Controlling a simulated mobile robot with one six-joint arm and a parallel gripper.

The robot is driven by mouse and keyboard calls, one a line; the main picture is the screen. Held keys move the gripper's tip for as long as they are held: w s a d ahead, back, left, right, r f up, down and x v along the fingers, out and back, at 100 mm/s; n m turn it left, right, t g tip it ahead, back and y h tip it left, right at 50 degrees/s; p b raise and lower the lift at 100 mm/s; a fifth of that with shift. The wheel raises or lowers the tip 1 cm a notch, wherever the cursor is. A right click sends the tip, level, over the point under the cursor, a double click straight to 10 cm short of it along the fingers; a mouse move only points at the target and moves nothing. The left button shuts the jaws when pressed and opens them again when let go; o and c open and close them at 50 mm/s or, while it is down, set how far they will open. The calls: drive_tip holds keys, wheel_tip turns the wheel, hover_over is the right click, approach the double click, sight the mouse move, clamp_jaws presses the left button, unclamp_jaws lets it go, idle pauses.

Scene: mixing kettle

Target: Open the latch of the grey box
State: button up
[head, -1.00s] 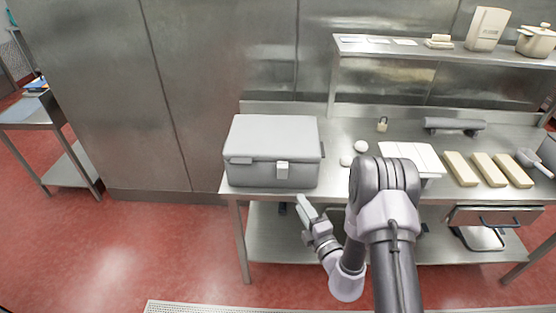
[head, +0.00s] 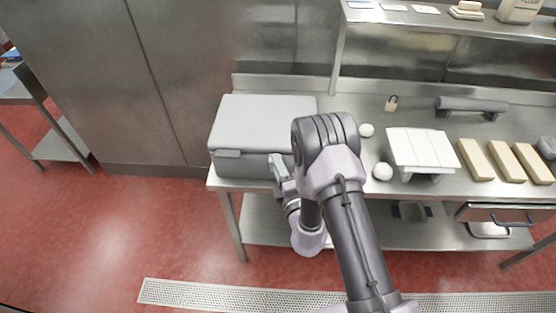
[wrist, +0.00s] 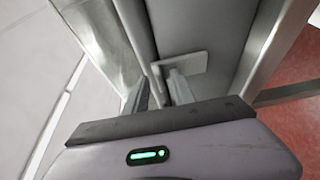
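The grey box (head: 262,122) stands closed at the left end of the steel table. My gripper (head: 277,165) is at its front face, where it hides the latch in the head view. In the wrist view, the pale latch (wrist: 184,62) shows as a small plate on the grey box (wrist: 212,30). The two fingers of my gripper (wrist: 160,84) are apart, with the lower edge of the latch at or between their tips. I cannot tell whether either finger touches it.
The steel table (head: 420,192) also holds two white balls (head: 383,171), a white stand (head: 422,148), a padlock (head: 391,103), a dark bar (head: 470,107) and several beige blocks (head: 505,160) to the right. Open floor (head: 110,235) lies in front at the left.

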drive_tip(key=shift+s, duration=0.1)
drive_tip(key=shift+c, duration=0.6)
clamp_jaws()
idle(0.6)
